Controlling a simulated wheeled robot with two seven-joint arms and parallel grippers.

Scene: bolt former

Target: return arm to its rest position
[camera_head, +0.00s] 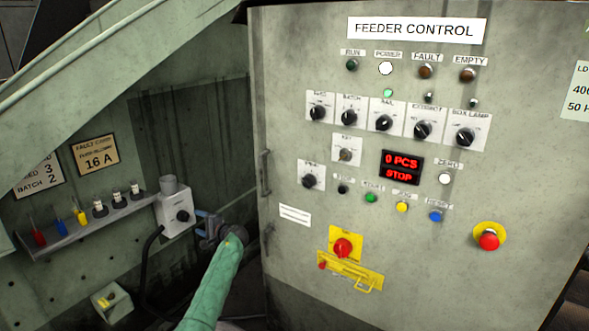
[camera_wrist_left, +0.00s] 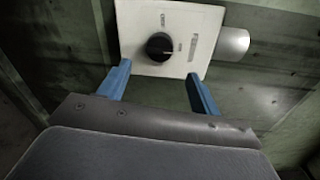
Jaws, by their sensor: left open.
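My left arm (camera_head: 213,285), in a green sleeve, comes up from the bottom of the head view. My left gripper (camera_head: 203,222) is open, with its blue fingers beside the white switch box (camera_head: 178,209) that carries a black knob. In the left wrist view my left gripper (camera_wrist_left: 160,88) shows two blue fingers spread apart with nothing between them. The white switch box (camera_wrist_left: 140,60) and its black knob (camera_wrist_left: 159,46) lie just beyond the fingertips. I cannot tell whether a finger touches the box. My right gripper is not in view.
The feeder control cabinet (camera_head: 400,240) stands close to the right of my left arm, with its door handle (camera_head: 266,175) facing it. A shelf (camera_head: 90,224) with screwdrivers and fuses is left of the box. A black cable (camera_head: 147,262) hangs below it.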

